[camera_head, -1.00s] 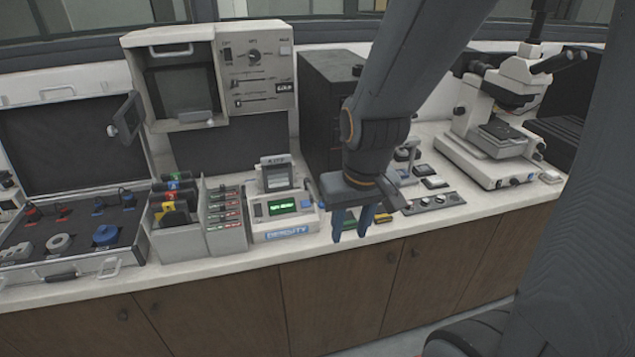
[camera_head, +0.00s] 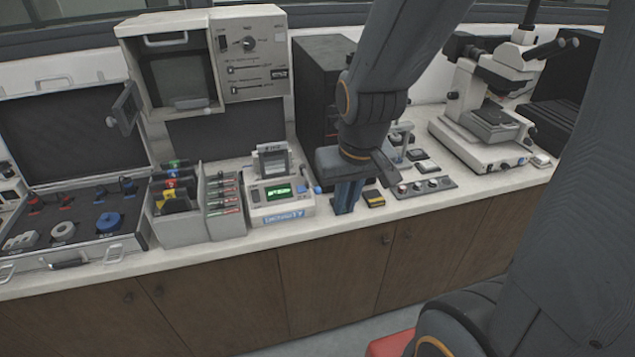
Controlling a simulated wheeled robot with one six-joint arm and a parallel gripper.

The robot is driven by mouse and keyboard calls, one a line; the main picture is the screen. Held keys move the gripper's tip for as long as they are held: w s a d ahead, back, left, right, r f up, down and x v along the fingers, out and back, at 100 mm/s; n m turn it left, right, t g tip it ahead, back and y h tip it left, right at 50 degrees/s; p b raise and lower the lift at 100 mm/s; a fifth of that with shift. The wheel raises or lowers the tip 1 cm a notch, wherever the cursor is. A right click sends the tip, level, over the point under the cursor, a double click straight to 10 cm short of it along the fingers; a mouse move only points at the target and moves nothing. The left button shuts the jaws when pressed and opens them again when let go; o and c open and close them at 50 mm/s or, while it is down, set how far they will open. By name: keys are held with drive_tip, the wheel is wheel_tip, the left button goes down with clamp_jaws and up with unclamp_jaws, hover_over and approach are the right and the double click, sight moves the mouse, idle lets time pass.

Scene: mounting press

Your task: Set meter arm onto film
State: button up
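The density meter (camera_head: 282,208) is a small pale box with a lit green display and a blue label at the front of the counter. Its meter arm (camera_head: 272,160) is the upright, grey-framed part at the back, and it looks raised. I cannot make out a separate film on the meter. My gripper (camera_head: 346,198) points down just right of the meter, apart from it. Its blue fingers overlap in this view, so I cannot see whether there is a gap, and nothing shows held in them.
Left of the meter stand a file rack (camera_head: 178,226) and an open case (camera_head: 82,258). A microscope (camera_head: 490,115) stands at the right, with a small knob panel (camera_head: 424,187) nearer. A black cabinet (camera_head: 318,80) is behind my arm. The counter's front edge is close.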

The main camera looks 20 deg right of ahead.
drive_tip(key=shift+g, duration=0.6)
drive_tip(key=f+b, duration=0.8)
drive_tip(key=f, duration=0.1)
drive_tip(key=w+f+b, duration=0.1)
drive_tip(key=f+b, duration=0.2)
drive_tip(key=f, duration=0.1)
drive_tip(key=shift+f+b, duration=0.15)
drive_tip(key=shift+b, duration=0.25)
clamp_jaws()
